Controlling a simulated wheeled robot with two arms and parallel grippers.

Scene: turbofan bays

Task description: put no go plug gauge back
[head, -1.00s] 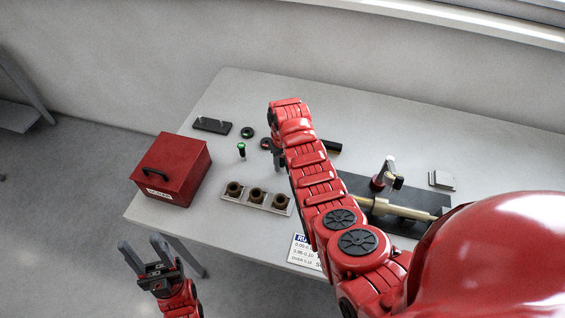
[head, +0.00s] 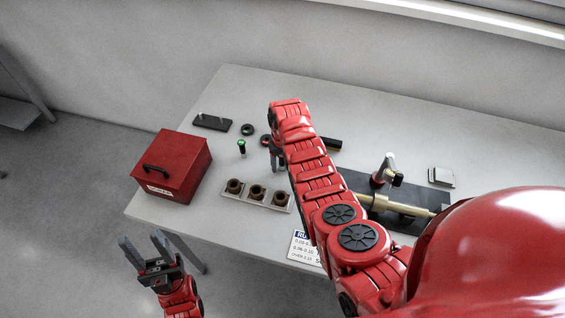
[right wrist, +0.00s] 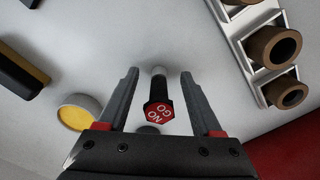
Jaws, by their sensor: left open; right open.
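The no go plug gauge (right wrist: 158,112) shows in the right wrist view. It has a red hexagonal end marked NO GO, a black handle and a silver tip pointing away from the camera. My right gripper (right wrist: 160,74) is open, with one finger on each side of the gauge and gaps showing on both sides. In the head view my right gripper (head: 277,158) is low over the table, and I cannot make out the gauge there. My left gripper (head: 140,240) is open and empty, off the table's front edge. A black stand (head: 212,122) with small pegs lies at the back left.
A green-topped gauge (head: 242,148) stands left of my right gripper. Two dark rings (head: 247,130) lie behind it. A tray of brown bushings (head: 256,196) is in front, a red box (head: 174,168) at left. A fixture with a brass-coloured shaft (head: 400,207) is at right.

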